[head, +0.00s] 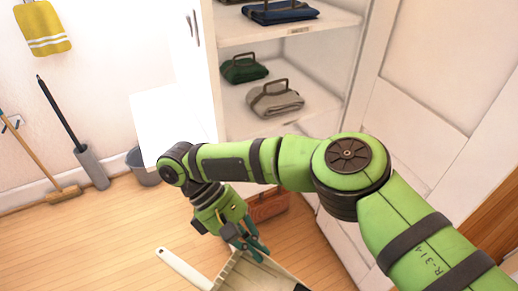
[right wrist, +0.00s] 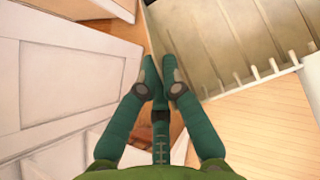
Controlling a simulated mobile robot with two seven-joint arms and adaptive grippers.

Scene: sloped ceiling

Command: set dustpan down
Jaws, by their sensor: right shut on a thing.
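My right gripper (head: 258,252) is shut on the dustpan's rim. In the right wrist view the ribbed pan (right wrist: 215,35) fills the upper right, and the fingertips (right wrist: 161,75) are close together at its edge. I cannot tell whether the pan touches the floor. My left gripper is not in view.
An open white cabinet with folded cloths (head: 275,99) on its shelves stands behind my right arm. A grey bucket (head: 140,166), a toilet-brush-like holder (head: 92,167) and a broom (head: 62,194) line the wall. The wooden floor (head: 95,240) at left is clear.

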